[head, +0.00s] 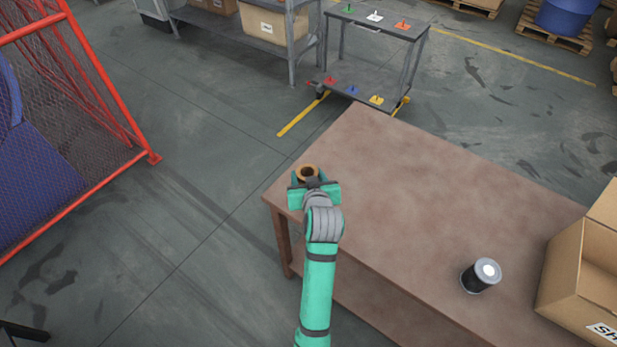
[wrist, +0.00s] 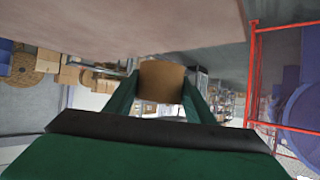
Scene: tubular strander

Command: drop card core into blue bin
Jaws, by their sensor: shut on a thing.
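The card core (head: 308,172) is a short brown cardboard tube with an open round end. My gripper (head: 313,186) is shut on it, near the left corner of the brown table. In the wrist view the core (wrist: 161,80) sits between the two green fingers of my gripper (wrist: 160,95). Whether the core touches the table top is hard to tell. No blue bin is clearly seen. A blue round container (head: 570,14) stands on a pallet at the top right, and I cannot tell whether it is the bin.
The brown table (head: 430,190) holds a dark can with a pale top (head: 481,275) and an open cardboard box (head: 585,270). A grey cart (head: 372,60) with coloured pieces stands behind. A red mesh guard (head: 80,130) is at left. The floor between guard and table is clear.

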